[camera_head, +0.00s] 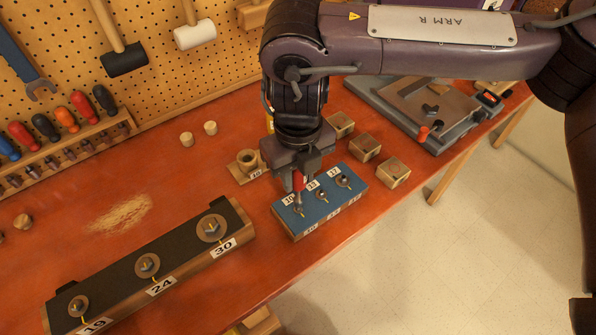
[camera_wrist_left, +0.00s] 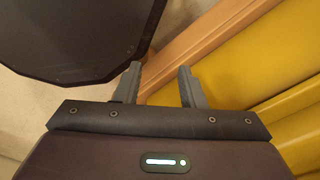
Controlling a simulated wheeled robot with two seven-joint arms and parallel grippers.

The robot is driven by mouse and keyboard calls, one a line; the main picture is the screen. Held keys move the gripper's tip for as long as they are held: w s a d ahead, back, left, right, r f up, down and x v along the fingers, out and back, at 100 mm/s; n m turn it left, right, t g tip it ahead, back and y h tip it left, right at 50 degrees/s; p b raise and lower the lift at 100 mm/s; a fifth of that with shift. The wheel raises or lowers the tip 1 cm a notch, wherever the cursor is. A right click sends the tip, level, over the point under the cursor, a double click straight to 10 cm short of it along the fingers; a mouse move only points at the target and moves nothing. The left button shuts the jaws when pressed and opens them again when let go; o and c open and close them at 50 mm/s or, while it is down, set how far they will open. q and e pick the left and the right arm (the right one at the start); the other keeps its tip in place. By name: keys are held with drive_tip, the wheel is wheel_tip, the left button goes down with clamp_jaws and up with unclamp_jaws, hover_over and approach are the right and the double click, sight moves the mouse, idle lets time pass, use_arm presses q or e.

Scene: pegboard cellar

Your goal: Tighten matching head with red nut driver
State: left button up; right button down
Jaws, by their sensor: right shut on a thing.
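My right gripper (camera_head: 299,168) is shut on the red nut driver (camera_head: 298,183) and holds it upright over the blue block (camera_head: 318,212). The driver's shaft comes down at the leftmost head (camera_head: 299,211), beside a label that seems to read 10. Whether its socket is seated on that head is too small to tell. The block's middle head (camera_head: 322,194) and right head (camera_head: 344,180) stand clear, by labels that look like 13 and 17. My left gripper (camera_wrist_left: 158,85) shows only in the left wrist view, open and empty.
A dark-topped rail (camera_head: 185,256) with three larger bolts, labelled 19, 24 and 30, lies at front left. A wooden holder (camera_head: 248,166) stands behind the block, and wooden cubes (camera_head: 365,147) to its right. A grey vise-like fixture (camera_head: 425,112) is at back right.

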drive_tip(key=shift+f+b, duration=0.65)
drive_tip(key=shift+f, duration=0.3)
idle(0.5)
drive_tip(key=m+p, duration=0.2)
drive_tip(key=m, duration=0.1)
drive_tip(key=shift+r+m, duration=0.15)
drive_tip(key=shift+m, duration=0.25)
drive_tip(key=m+p, duration=0.1)
drive_tip(key=m, duration=0.3)
drive_tip(key=shift+p, duration=0.3)
drive_tip(key=m+p, duration=0.2)
drive_tip(key=m, duration=0.2)
drive_tip(key=shift+s+m, duration=0.1)
drive_tip(key=shift+m, duration=0.3)
drive_tip(key=shift+f+m+p, duration=0.3)
drive_tip(key=shift+m+p, duration=0.25)
drive_tip(key=shift+m, duration=0.55)
